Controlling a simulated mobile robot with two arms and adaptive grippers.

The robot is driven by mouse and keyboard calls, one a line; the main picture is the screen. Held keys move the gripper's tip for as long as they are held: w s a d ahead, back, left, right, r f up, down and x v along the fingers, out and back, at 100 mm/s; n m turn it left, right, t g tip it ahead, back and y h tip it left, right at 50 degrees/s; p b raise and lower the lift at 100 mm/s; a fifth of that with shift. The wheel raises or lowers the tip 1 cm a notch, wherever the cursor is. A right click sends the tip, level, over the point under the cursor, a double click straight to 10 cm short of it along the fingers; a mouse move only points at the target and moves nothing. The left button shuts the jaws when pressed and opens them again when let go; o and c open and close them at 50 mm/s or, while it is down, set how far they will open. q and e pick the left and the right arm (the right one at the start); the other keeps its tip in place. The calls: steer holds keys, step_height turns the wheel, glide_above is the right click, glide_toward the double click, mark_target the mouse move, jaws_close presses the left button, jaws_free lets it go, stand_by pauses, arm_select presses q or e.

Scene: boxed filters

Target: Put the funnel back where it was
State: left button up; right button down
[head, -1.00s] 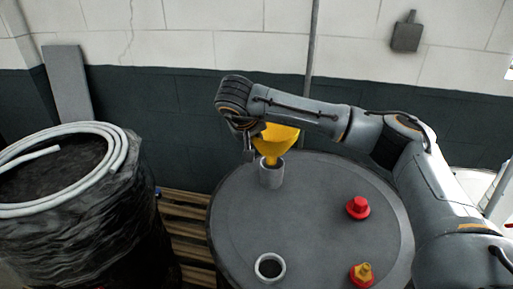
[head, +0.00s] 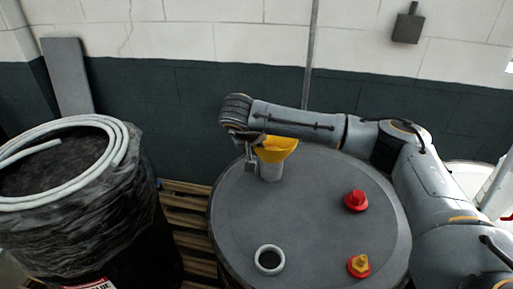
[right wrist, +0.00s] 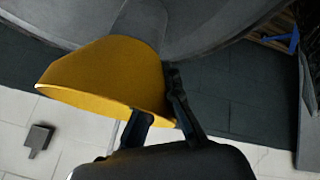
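My right gripper (head: 250,158) is at the funnel's left rim. In the right wrist view its fingers (right wrist: 160,115) lie on either side of the funnel wall, one inside the mouth and one outside, shut on it. My left gripper is not in view.
The grey drum top (head: 310,225) also carries a red cap (head: 356,201), a red-and-yellow fitting (head: 359,266) and a white-rimmed opening (head: 269,259). A black-wrapped drum with a pale hose (head: 122,150) stands left, beside a wooden pallet (head: 184,222). The wall is behind.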

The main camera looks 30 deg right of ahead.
steer(key=c, duration=1.5)
jaws_free()
steer(key=shift+r, duration=0.1)
steer(key=shift+r+p, duration=0.35)
steer(key=shift+r, duration=0.05)
steer(key=b+v, duration=0.3)
steer(key=v, duration=0.9)
steer(key=shift+r, duration=0.15)
